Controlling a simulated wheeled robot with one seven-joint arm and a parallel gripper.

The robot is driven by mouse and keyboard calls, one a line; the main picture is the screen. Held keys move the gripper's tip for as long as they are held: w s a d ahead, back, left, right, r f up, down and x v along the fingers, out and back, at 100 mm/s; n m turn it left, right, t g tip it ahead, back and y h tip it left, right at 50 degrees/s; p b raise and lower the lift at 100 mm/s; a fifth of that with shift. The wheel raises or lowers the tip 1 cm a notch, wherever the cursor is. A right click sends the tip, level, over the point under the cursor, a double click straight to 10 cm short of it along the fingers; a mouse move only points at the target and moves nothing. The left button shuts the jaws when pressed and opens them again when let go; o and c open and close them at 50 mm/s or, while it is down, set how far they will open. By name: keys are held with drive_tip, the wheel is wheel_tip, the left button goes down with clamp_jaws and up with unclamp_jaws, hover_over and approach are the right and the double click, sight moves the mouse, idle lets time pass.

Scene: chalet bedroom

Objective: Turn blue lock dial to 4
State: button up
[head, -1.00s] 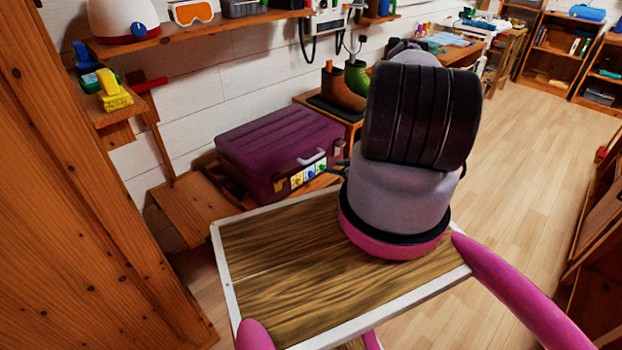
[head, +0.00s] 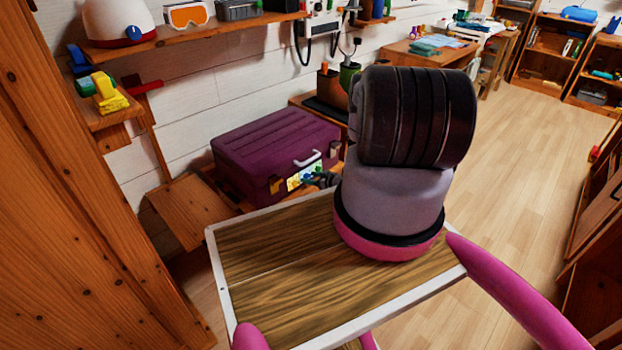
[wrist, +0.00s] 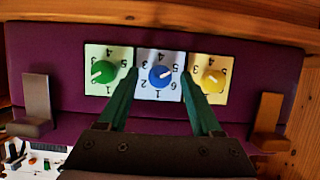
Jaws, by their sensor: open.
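The purple suitcase (head: 270,140) has a row of three dials on its front, and it also fills the wrist view (wrist: 60,55). The blue dial (wrist: 160,76) is the middle one, on a white plate with upside-down numbers. Its pale pointer is toward the upper right, near what looks like the 5. My gripper (wrist: 160,82) is open, with one dark green finger on each side of the blue dial. I cannot tell whether the fingers touch it. In the head view my gripper (head: 325,180) is small and partly hidden by my arm, close to the dial plates.
A green dial (wrist: 103,73) and a yellow dial (wrist: 211,80) sit close on either side of the blue one. Two latches (wrist: 36,105) (wrist: 268,118) stick out beyond them.

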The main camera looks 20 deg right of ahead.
drive_tip(key=shift+w, duration=0.1)
clamp_jaws()
drive_tip(key=shift+a, duration=0.1)
drive_tip(key=n+t+h, duration=0.1)
drive_tip(key=n+h, duration=0.1)
drive_tip(key=n, duration=0.2)
drive_tip(key=shift+a+f, duration=0.1)
drive_tip(key=shift+a, duration=0.05)
drive_tip(key=n+t+h, duration=0.1)
drive_tip(key=n, duration=0.1)
drive_tip(key=n+h, duration=0.1)
drive_tip(key=n, duration=0.1)
drive_tip(key=shift+a+f+t, duration=0.1)
drive_tip(key=shift+t, duration=0.3)
drive_tip(key=shift+h, duration=0.3)
idle(0.5)
unclamp_jaws()
